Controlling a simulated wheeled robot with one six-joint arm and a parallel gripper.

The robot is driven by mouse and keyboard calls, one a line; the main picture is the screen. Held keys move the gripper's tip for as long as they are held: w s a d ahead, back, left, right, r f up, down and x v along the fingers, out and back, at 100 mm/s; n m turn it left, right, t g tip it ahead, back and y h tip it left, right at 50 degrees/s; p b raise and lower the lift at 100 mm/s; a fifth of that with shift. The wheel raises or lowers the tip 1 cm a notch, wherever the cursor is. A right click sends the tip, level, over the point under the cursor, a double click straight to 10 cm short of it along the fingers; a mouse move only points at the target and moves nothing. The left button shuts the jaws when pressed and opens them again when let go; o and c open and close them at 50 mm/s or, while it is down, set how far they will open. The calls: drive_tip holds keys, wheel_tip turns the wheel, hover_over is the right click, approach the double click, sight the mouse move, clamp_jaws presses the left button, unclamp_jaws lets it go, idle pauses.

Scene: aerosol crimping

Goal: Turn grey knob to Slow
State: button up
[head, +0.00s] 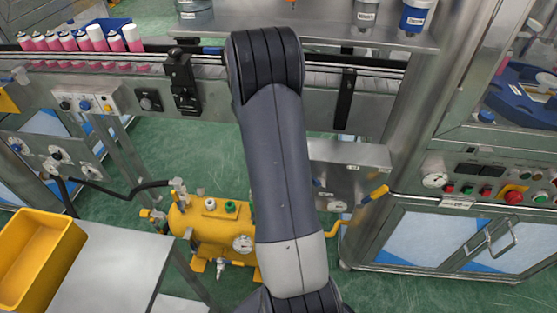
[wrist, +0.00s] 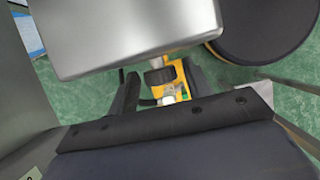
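A dark grey or black knob (head: 148,99) sits on a small plate on the conveyor's front, left of my arm in the head view. Its label is too small to read, and I cannot be sure it is the grey knob. My gripper (wrist: 160,84) shows in the wrist view with its two dark fingers apart, holding nothing that I can make out. In the head view it is hidden behind my arm. The knob plate is not recognisable in the wrist view.
A steel box (head: 350,172) hangs below the conveyor; a steel box face (wrist: 130,35) fills the wrist view's top. A yellow tank (head: 205,232) stands on the green floor. A control panel (head: 82,103) and pink cans (head: 75,43) are left. A yellow bin (head: 38,262) is lower left.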

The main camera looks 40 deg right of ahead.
drive_tip(key=c, duration=0.8)
drive_tip(key=shift+r+p, duration=0.2)
drive_tip(key=shift+p, duration=0.4)
drive_tip(key=shift+w+d+r+g+y+p, duration=0.1)
drive_tip(key=shift+g+y+p, duration=0.45)
drive_tip(key=shift+p, duration=0.65)
drive_tip(key=shift+w+d+f+n+g+y+p, duration=0.1)
drive_tip(key=shift+f+n+g+y+p, duration=0.1)
drive_tip(key=shift+g+y+p, duration=0.4)
drive_tip(key=shift+w+d+f+n+g+y+p, duration=0.1)
drive_tip(key=shift+n+g+y+p, duration=0.15)
drive_tip(key=shift+y+p, duration=0.4)
drive_tip(key=o, duration=1)
drive_tip(key=shift+c, duration=0.2)
drive_tip(key=shift+s+f+h, duration=0.1)
drive_tip(key=shift+h, duration=0.2)
